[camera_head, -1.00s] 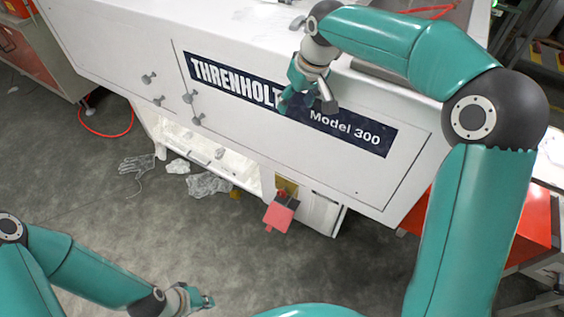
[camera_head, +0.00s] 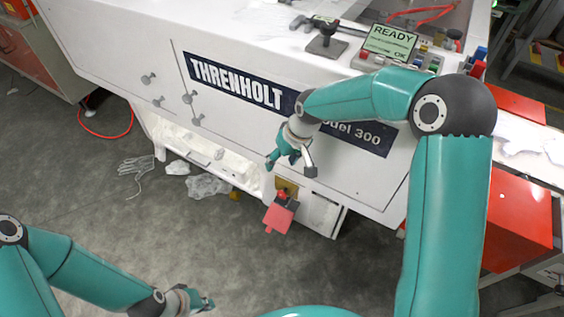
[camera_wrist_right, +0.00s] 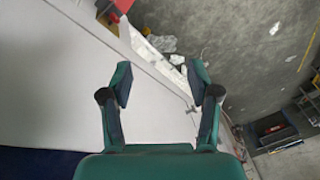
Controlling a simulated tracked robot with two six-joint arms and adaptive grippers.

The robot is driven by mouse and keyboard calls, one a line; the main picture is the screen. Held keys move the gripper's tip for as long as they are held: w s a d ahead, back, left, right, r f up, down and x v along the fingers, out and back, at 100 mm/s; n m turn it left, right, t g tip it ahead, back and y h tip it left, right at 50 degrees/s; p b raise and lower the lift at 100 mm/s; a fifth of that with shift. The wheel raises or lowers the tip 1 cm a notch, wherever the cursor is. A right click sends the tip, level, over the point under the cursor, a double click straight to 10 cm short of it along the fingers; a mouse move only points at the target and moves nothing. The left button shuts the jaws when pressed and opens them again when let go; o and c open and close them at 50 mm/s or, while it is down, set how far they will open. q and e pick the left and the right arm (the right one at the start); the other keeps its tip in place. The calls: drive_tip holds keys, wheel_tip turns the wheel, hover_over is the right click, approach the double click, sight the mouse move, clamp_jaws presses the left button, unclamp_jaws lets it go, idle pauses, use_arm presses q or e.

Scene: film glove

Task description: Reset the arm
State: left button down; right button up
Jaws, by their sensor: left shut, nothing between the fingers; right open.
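My right arm reaches across the front of the white machine (camera_head: 110,45) lettered THRENHOLT. My right gripper (camera_head: 290,166) is open and empty in front of the lower part of the machine's panel, above a red lockout-like piece (camera_head: 280,213). In the right wrist view its two fingers (camera_wrist_right: 160,88) stand apart with nothing between them, and the red piece (camera_wrist_right: 124,5) shows at the top. My left gripper (camera_head: 205,302) is shut and empty, low over the floor at the bottom of the head view.
A control panel with a READY screen (camera_head: 390,42) and a black lever (camera_head: 327,40) are on top of the machine. A glove (camera_head: 136,166) and crumpled clear film (camera_head: 206,186) lie on the floor by the opening. A red cabinet (camera_head: 518,215) stands at right.

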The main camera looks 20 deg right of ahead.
drive_tip(key=shift+s+f, duration=0.15)
drive_tip(key=shift+f, duration=0.15)
idle(0.4)
drive_tip(key=s+a+f+m, duration=0.1)
drive_tip(key=s+a+f, duration=0.1)
drive_tip(key=s+f, duration=0.7)
drive_tip(key=s+a+f+m+g+y, duration=0.1)
drive_tip(key=s+a+f+m, duration=0.1)
drive_tip(key=s+f, duration=0.8)
drive_tip(key=shift+s+a+g, duration=0.3)
drive_tip(key=shift+s+a, duration=0.1)
drive_tip(key=shift+s, duration=2.05)
